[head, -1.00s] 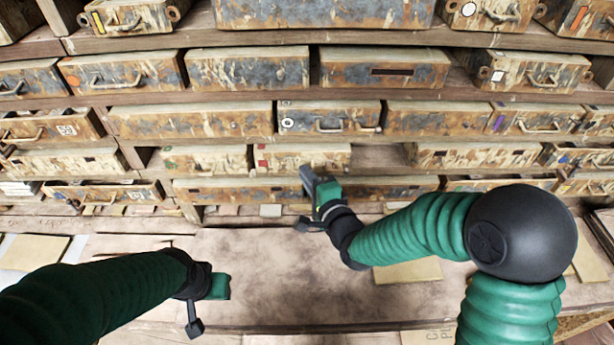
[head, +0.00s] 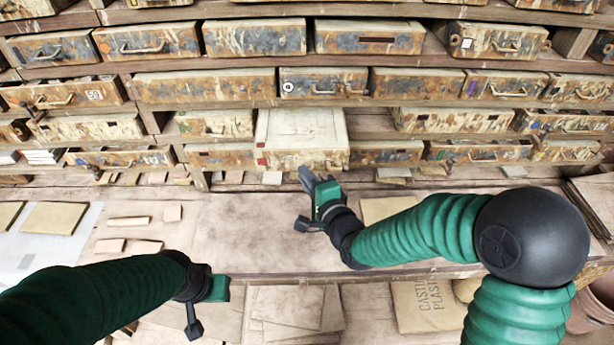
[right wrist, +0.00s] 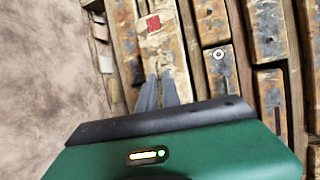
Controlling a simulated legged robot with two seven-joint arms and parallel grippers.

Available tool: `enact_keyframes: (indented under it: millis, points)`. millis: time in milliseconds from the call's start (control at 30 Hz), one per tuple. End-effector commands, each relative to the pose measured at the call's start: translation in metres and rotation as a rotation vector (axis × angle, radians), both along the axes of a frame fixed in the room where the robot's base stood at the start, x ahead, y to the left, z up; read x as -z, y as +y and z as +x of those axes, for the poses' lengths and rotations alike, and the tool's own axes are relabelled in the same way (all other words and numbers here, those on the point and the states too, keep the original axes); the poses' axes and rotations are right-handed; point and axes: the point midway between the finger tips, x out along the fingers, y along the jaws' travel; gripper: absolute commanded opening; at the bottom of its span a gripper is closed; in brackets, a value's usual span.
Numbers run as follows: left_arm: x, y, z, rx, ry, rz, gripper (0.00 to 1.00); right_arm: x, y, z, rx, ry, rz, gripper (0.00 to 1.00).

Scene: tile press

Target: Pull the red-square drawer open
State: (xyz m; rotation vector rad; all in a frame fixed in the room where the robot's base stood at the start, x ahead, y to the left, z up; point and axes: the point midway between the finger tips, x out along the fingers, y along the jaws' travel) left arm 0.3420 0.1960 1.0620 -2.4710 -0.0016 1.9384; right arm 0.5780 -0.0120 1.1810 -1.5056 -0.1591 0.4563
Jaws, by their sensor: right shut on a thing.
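The red-square drawer (head: 302,128) juts out of the shelf in the head view, its pale top showing. Its red square (head: 262,160) is at the left of its front, and shows in the right wrist view (right wrist: 153,22). My right gripper (head: 308,178) is at the drawer's front, and its fingers show close together in the right wrist view (right wrist: 158,88). It is shut on the drawer's handle, which is mostly hidden by the fingers. My left gripper (head: 205,302) hangs low over the front of the bench, away from the drawers; its fingers are not clear.
Rows of rusty drawers fill the shelf around, including one with a white ring (head: 288,87) just above. The bench (head: 245,225) in front is mostly clear, with tan tiles (head: 62,217) at left. A sack (head: 425,305) lies below.

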Motion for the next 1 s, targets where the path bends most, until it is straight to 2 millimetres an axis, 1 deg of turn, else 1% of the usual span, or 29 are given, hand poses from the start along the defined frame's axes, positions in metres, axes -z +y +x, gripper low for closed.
enact_keyframes:
  millis: [167, 200, 367, 633, 733, 867, 967, 1000]
  points:
    - [-0.001, 0.0, 0.0, 0.0, -0.001, 0.0, 0.36, -0.001, 0.001, 0.001, -0.002, -0.001, 0.001, 0.0]
    - [0.0, 0.0, 0.0, 0.0, -0.001, 0.0, 0.36, -0.001, 0.001, 0.001, -0.002, 0.0, 0.0, 0.09]
    - [0.0, 0.0, 0.0, 0.0, 0.0, 0.0, 0.36, -0.001, 0.0, 0.001, 0.001, -0.002, 0.001, 0.3]
    - [-0.001, 0.0, 0.0, 0.0, 0.0, 0.0, 0.36, -0.003, 0.0, 0.0, 0.002, -0.005, 0.001, 0.3]
    - [-0.003, 0.0, 0.0, 0.0, 0.0, 0.0, 0.36, -0.005, -0.003, -0.004, 0.002, -0.005, 0.001, 0.3]
    - [-0.011, 0.0, 0.0, 0.0, 0.0, 0.0, 0.36, -0.011, -0.012, -0.026, 0.003, -0.004, -0.002, 0.3]
    - [-0.02, 0.0, 0.0, 0.0, 0.0, 0.0, 0.36, -0.017, -0.023, -0.053, 0.003, -0.002, -0.002, 0.3]
    - [-0.038, 0.0, 0.0, 0.0, 0.001, 0.0, 0.36, -0.024, -0.024, -0.056, 0.002, 0.004, 0.001, 0.3]
